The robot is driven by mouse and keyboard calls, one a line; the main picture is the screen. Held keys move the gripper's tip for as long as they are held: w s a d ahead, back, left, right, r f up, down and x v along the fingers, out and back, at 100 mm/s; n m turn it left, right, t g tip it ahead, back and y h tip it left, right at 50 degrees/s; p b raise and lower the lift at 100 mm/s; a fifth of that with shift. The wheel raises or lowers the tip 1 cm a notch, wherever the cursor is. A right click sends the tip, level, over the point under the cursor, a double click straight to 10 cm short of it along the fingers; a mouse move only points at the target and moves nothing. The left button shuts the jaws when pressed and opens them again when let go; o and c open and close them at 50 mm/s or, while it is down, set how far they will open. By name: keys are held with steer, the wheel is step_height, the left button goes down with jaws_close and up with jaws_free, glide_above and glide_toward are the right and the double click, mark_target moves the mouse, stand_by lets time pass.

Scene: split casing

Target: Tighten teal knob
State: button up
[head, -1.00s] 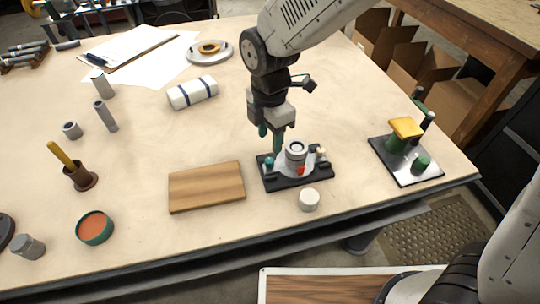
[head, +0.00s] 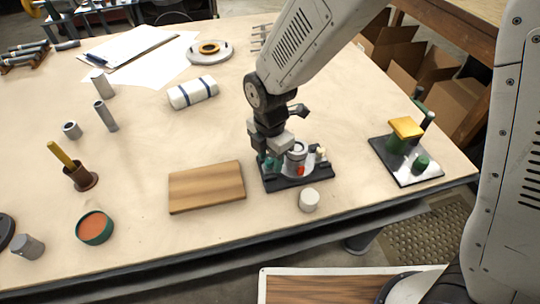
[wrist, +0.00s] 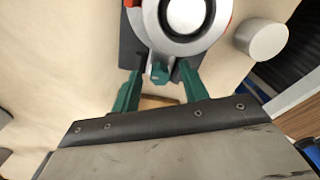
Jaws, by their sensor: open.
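The casing (head: 297,156) is a grey round body with a red part, standing on a black base plate (head: 298,182); it also shows at the top of the wrist view (wrist: 185,22). The teal knob (wrist: 158,73) is at the casing's near edge in the wrist view, between the two green fingers. My gripper (wrist: 157,88) is open, one finger on each side of the knob. In the head view my gripper (head: 268,162) is low over the left end of the base plate. There the knob is hard to tell from the fingers. Whether the fingers touch it I cannot tell.
A wooden board (head: 206,187) lies just left of the casing. A white cylinder (head: 309,200) stands in front of it, also in the wrist view (wrist: 262,39). A black plate (head: 405,178) with green and yellow parts stands right.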

jaws_close()
